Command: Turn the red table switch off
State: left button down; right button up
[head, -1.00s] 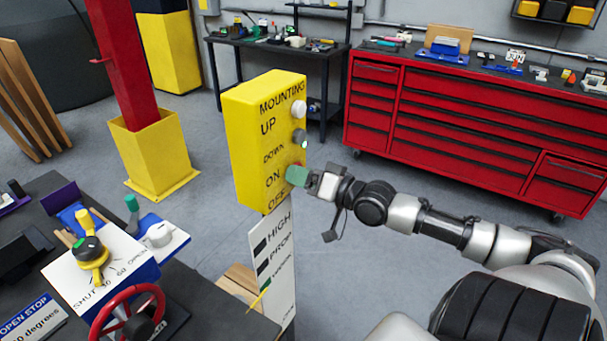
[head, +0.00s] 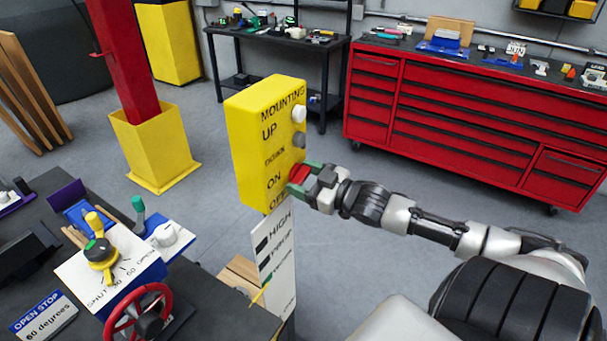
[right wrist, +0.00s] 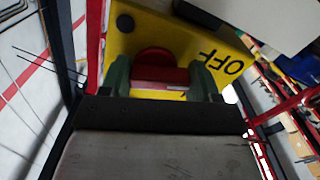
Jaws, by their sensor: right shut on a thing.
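The red switch (head: 299,173) sits on the right face of the yellow control box (head: 250,150), beside the ON and OFF labels. It also shows in the right wrist view (right wrist: 158,68) as a red knob between the green fingers, with the OFF label to its right. My right gripper (head: 303,177) is shut on the red switch, one finger on each side of it. In the right wrist view the gripper's fingers (right wrist: 160,78) flank the switch closely. My left gripper is not in view.
A white knob (head: 299,113) and a grey knob (head: 299,141) sit above the switch. A dark table (head: 205,300) at lower left carries a yellow valve handle (head: 98,250) and a red handwheel (head: 138,315). A red tool cabinet (head: 470,125) stands behind my arm.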

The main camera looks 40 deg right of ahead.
jog(key=n, duration=0.4)
jog(key=shift+f+n+p, duration=0.1)
jog(key=shift+n+p, duration=0.3)
dwell(0.4)
jog(key=o, duration=0.9)
jog(key=shift+s+d, duration=0.1)
jog(key=shift+b+v, duration=0.75)
jog(key=shift+v, duration=4.55)
